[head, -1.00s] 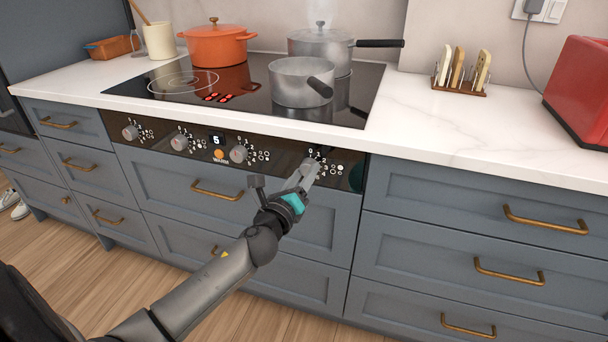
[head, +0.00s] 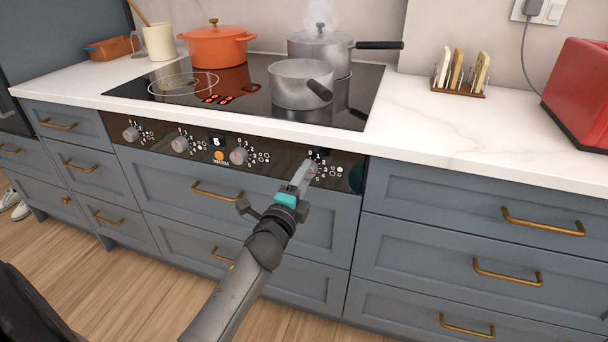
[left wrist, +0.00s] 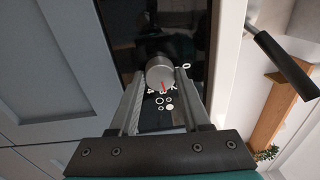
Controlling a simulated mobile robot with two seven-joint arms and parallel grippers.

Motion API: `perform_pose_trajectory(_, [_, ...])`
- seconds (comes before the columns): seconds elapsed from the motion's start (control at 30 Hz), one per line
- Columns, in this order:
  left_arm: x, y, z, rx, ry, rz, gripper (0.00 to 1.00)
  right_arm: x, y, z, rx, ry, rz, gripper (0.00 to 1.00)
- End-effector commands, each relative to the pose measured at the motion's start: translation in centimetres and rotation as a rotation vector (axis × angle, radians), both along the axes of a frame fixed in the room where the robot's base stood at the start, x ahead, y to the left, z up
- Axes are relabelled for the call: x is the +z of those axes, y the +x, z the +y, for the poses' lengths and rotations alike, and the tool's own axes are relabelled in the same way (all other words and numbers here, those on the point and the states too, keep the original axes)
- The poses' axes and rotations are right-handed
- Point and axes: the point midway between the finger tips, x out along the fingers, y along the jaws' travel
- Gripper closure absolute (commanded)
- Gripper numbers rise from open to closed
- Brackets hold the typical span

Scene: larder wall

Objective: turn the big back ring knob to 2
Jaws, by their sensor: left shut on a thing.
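The rightmost knob (head: 312,168) on the black control panel is a round grey knob with printed numbers and ring marks beside it. My left gripper (head: 309,171) is shut on it. In the left wrist view, the fingers (left wrist: 160,82) stand on either side of this knob (left wrist: 160,70). Its red pointer line appears to aim near the printed 3; the small digits are partly hidden by the fingers. Ring symbols (left wrist: 164,102) show beside the numbers, too small to tell which burner they mark. My right gripper is not in view.
Other knobs (head: 238,156) and a display (head: 216,142) reading 5 are to the left on the panel. A small grey pot (head: 298,85), a lidded steaming pot (head: 318,50) and an orange pot (head: 216,46) stand on the hob. Drawer handles (head: 217,191) jut out below.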

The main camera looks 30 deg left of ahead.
Motion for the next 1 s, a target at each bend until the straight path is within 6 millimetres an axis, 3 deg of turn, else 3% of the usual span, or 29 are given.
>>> perform_pose_trajectory(0.4, [0.0, 0.0, -0.1, 0.001, -0.266, -0.063, 1.00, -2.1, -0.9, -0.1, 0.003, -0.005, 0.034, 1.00])
perform_pose_trajectory(1.0, [-0.1, 0.0, -0.1, 0.000, -0.338, -0.081, 1.00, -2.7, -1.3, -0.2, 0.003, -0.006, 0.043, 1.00])
